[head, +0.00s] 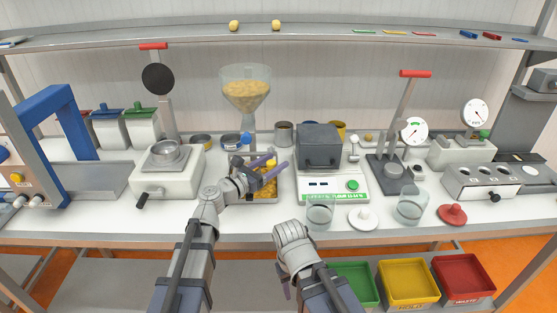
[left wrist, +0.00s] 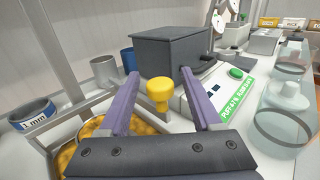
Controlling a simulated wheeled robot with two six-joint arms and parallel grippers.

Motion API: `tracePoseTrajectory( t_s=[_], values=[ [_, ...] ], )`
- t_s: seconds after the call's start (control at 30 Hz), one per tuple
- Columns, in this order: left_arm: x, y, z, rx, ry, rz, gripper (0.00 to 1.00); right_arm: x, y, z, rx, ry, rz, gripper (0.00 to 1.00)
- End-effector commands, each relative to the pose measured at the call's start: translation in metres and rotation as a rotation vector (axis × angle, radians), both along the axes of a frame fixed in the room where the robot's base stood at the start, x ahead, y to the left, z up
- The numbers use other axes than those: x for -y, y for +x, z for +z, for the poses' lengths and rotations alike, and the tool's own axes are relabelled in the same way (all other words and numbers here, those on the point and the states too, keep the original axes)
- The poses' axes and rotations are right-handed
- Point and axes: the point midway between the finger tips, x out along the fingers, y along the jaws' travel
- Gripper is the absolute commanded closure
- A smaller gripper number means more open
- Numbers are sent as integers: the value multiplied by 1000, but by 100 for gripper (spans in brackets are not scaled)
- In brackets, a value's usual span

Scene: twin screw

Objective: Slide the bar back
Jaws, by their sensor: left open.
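A yellow knob (left wrist: 160,93) stands upright between the two purple fingers of my left gripper (left wrist: 160,74) in the left wrist view. The fingers are open with a gap on both sides of the knob. In the head view the left gripper (head: 277,160) is over the metal unit below the pellet hopper (head: 246,88). The bar itself is mostly hidden by my gripper, and I cannot clearly make out its ends.
A dark box on a white scale (head: 320,147) stands right of the unit. A white machine with a crank (head: 167,170) is to the left. Small cups (left wrist: 105,72) stand behind.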

Motion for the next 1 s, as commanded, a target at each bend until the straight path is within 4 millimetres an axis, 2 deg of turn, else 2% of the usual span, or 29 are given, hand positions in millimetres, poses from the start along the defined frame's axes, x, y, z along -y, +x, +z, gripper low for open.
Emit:
tracePoseTrajectory(
  t_s=[0.03,0.2,0.57,1.0],
  values=[
    [5,7,0,0,0,-1,35,0,0,0,0,0,0,50],
    [15,15,0,1,1,0,35,0,0,0,0,0,0,50],
    [17,17,0,1,1,1,36,0,0,0,0,0,0,50],
    [17,17,0,1,1,1,85,0,0,0,0,0,0,50]
  ],
)
